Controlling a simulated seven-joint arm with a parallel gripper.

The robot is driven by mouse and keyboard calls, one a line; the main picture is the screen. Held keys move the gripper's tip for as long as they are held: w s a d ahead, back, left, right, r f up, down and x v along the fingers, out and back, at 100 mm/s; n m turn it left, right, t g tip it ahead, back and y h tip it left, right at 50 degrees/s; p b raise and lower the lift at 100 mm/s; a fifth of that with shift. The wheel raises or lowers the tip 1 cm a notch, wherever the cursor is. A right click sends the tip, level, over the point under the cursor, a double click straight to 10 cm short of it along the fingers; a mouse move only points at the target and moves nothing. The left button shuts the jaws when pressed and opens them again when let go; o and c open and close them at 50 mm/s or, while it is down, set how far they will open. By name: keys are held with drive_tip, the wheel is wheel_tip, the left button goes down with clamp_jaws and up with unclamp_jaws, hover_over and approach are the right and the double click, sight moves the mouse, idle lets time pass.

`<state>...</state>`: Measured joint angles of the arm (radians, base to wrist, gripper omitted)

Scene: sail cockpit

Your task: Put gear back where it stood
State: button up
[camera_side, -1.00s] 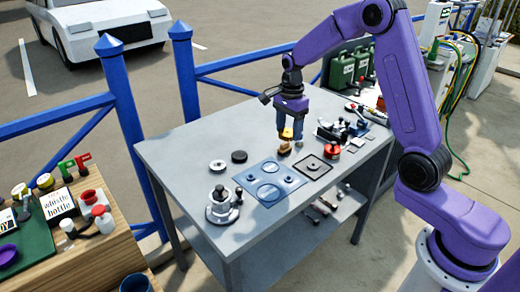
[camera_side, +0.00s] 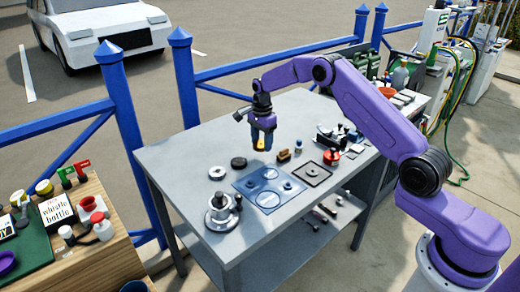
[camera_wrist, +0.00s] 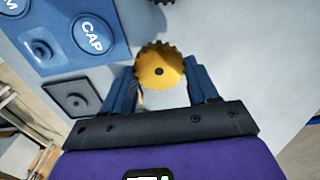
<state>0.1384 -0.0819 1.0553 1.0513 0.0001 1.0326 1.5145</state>
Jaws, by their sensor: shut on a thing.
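My gripper (camera_side: 262,141) is shut on a yellow toothed gear (camera_side: 260,144) and holds it above the grey table. The wrist view shows the gear (camera_wrist: 160,68) between the blue fingertips, with a dark hole at its centre. A blue mat (camera_side: 258,174) with round marked places lies below and in front of the gripper. In the wrist view the mat (camera_wrist: 60,55) carries a "CAP" label and a raised round post. A dark square plate (camera_side: 325,180) with a small centre post lies right of the mat; it also shows in the wrist view (camera_wrist: 85,88).
A metal fixture (camera_side: 222,212) stands at the front left. The back of the table is clear.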

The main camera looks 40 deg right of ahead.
sight(260, 142)
drive_tip(key=shift+w+f, duration=0.5)
drive_tip(key=shift+f, duration=1.6)
drive_tip(key=shift+f, duration=0.15)
drive_tip(key=o, duration=1.2)
drive_tip(key=shift+c, duration=0.2)
